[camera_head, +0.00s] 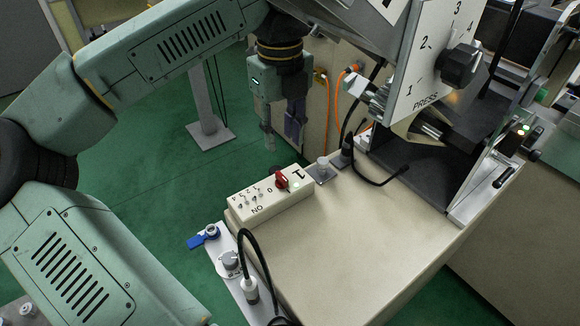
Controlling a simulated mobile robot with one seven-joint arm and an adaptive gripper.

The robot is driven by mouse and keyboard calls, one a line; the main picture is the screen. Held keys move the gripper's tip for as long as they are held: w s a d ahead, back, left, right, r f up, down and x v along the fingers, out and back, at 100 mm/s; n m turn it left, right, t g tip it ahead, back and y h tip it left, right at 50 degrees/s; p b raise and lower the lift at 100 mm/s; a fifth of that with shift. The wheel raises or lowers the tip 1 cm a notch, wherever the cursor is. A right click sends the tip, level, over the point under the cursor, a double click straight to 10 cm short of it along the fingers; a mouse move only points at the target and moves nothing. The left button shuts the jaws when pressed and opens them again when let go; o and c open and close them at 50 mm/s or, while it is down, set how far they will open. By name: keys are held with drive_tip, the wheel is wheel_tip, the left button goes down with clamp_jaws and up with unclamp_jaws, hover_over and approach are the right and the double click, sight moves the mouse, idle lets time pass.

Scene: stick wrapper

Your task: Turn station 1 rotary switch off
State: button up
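A cream switch box (270,203) sits on the near-left corner of the bench. It carries a red rotary switch (281,180) between a "0" mark and a "1" mark. A small greenish light glows beside the switch on the "1" side. The exact angle of the knob is too small to tell. My gripper (280,138) hangs above and behind the box, fingers pointing down. Its fingers are apart with nothing seen between them, and it does not touch the switch. No "station 1" label is readable.
A white press panel (432,60) with a black knob (458,65) stands at the upper right. Black cables and a connector (346,150) rise behind the box. The bench top (345,235) is mostly clear.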

sight(283, 177)
wheel_tip(283, 177, down, 10)
drive_tip(key=shift+f+p, duration=0.15)
drive_tip(key=shift+p, duration=0.75)
clamp_jaws()
